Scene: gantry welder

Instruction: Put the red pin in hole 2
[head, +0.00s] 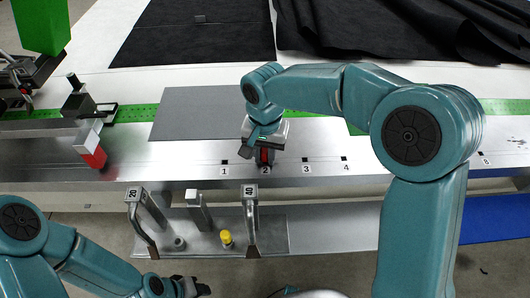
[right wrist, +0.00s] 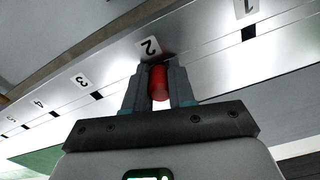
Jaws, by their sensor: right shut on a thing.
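The red pin (right wrist: 160,82) is between the two fingers of my right gripper (right wrist: 158,88) in the right wrist view. In the head view my right gripper (head: 264,155) is at the label 2 (head: 265,170) on the metal rail, with a bit of the red pin (head: 264,156) showing. Hole 2 itself is hidden by the pin and fingers, so I cannot tell how deep the pin is. Holes 1, 3 and 4 show as dark squares by their labels. My left gripper (head: 190,288) is at the bottom edge, away from the rail; its jaws are unclear.
A lower shelf (head: 275,235) holds metal brackets labelled 20 and 40, a yellow-topped pin (head: 227,239) and a grey peg (head: 179,243). A red-tipped block (head: 92,150) stands at left. A grey plate (head: 195,110) and black cloth (head: 195,30) lie behind the rail.

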